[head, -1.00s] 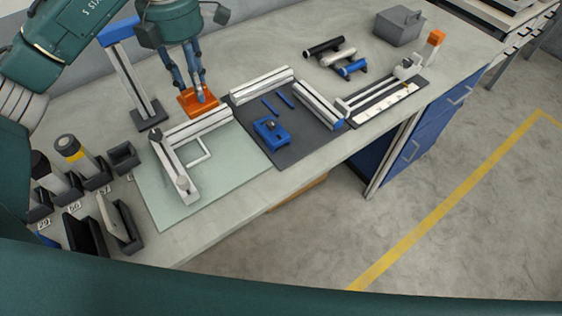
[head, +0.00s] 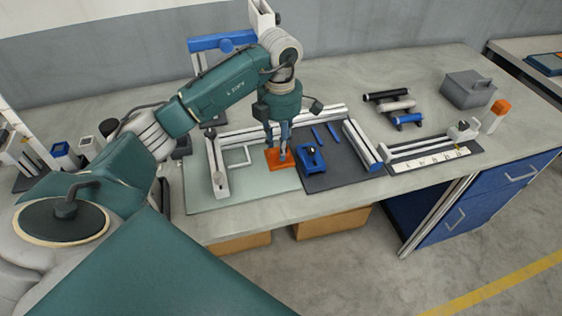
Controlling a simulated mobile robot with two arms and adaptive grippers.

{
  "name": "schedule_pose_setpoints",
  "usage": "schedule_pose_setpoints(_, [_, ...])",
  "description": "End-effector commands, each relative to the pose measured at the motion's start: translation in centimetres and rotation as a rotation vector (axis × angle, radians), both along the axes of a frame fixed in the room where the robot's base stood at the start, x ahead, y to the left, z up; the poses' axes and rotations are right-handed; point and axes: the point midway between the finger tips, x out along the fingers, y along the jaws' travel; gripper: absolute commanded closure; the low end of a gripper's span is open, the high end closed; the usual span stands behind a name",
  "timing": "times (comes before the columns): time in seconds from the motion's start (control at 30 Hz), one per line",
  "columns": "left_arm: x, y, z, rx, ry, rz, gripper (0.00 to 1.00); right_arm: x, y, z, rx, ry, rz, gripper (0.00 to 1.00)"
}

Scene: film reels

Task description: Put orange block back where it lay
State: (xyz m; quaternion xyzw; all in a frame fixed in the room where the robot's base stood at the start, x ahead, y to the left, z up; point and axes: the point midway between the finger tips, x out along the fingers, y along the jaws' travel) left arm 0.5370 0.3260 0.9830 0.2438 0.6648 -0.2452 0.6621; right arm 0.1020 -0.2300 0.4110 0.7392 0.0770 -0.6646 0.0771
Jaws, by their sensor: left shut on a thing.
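A flat orange block (head: 274,163) is at the right part of the pale green glass plate (head: 225,196), close to the dark mat (head: 330,178). My left gripper (head: 281,154) comes down on it from above and is shut on its raised middle part. I cannot tell whether the block touches the plate or hangs just above it. A blue block with a dark knob (head: 312,158) lies on the dark mat just right of it. My right gripper is not in view.
White rails (head: 215,166) edge the glass plate, and another (head: 362,146) stands right of the mat. Dark, white and blue rollers (head: 397,104), a grey lidded box (head: 468,90) and an orange-topped post (head: 501,107) are at right. Bare bench (head: 345,80) lies behind.

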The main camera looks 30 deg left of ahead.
Motion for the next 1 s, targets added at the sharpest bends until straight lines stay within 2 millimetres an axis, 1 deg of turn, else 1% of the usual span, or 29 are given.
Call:
schedule_pose_setpoints(0.03, [-0.1, 0.0, -0.8, -0.001, 0.003, 0.0, 1.0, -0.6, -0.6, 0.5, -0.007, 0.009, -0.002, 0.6])
schedule_pose_setpoints(0.1, [-0.1, -0.1, -1.8, -0.001, 0.002, -0.001, 1.0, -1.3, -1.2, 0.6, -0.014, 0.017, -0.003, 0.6])
schedule_pose_setpoints(0.23, [0.1, -0.1, -2.8, -0.001, -0.002, 0.0, 1.0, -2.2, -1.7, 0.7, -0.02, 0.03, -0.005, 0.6])
schedule_pose_setpoints(0.37, [0.0, -0.1, -3.8, -0.001, 0.001, -0.001, 1.0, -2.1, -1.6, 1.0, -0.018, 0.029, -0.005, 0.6])
schedule_pose_setpoints(0.5, [-0.1, -0.1, -5.9, -0.002, 0.003, 0.001, 1.0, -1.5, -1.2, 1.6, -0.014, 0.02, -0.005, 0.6])
schedule_pose_setpoints(0.6, [0.0, -0.1, -7.0, -0.001, 0.0, -0.001, 1.0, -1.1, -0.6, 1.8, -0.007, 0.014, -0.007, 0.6])
schedule_pose_setpoints(0.8, [0.1, 0.0, -7.1, -0.001, -0.002, -0.001, 1.0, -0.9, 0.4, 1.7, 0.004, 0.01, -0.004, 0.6])
schedule_pose_setpoints(0.97, [0.1, 0.0, -7.6, -0.001, -0.002, -0.001, 1.0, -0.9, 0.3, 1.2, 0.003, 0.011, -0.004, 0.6])
schedule_pose_setpoints(1.0, [0.0, 0.0, -7.5, 0.0, -0.001, -0.001, 0.66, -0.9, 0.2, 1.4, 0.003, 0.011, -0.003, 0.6])
